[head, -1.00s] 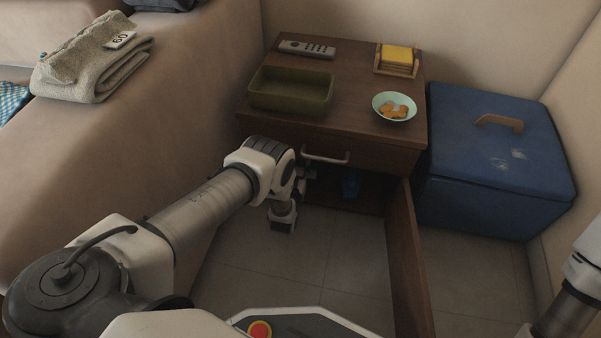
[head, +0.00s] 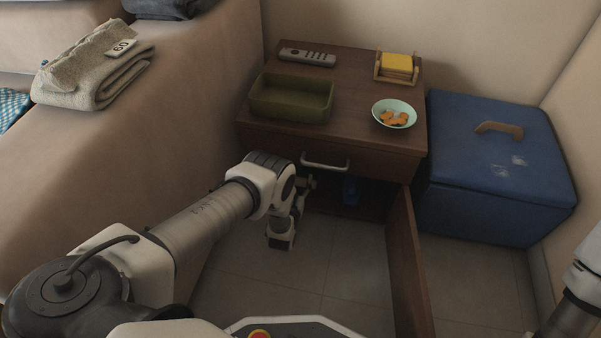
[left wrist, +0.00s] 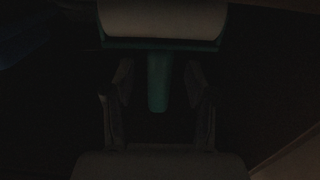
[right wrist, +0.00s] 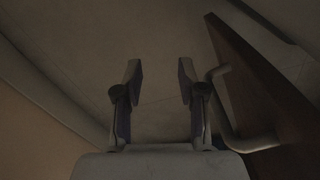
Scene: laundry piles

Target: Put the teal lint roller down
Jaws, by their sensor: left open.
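The teal lint roller shows in the left wrist view, dim inside the dark cabinet. Its teal handle (left wrist: 159,82) points toward my left gripper, and its pale roll (left wrist: 162,18) lies across the top. My left gripper (left wrist: 159,76) is open, with one finger on each side of the handle and dark gaps between. What the roller rests on is too dark to tell. In the head view my left arm reaches into the cabinet's lower opening, and the roller is hidden. My right gripper (right wrist: 160,80) is open and empty in the right wrist view.
The cabinet door (head: 408,265) stands open, its handle (right wrist: 235,125) close to my right gripper. A drawer handle (head: 325,164) is above the opening. The cabinet top (head: 345,90) holds a tray, bowl, remote and notes. A blue chest (head: 495,170) stands right.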

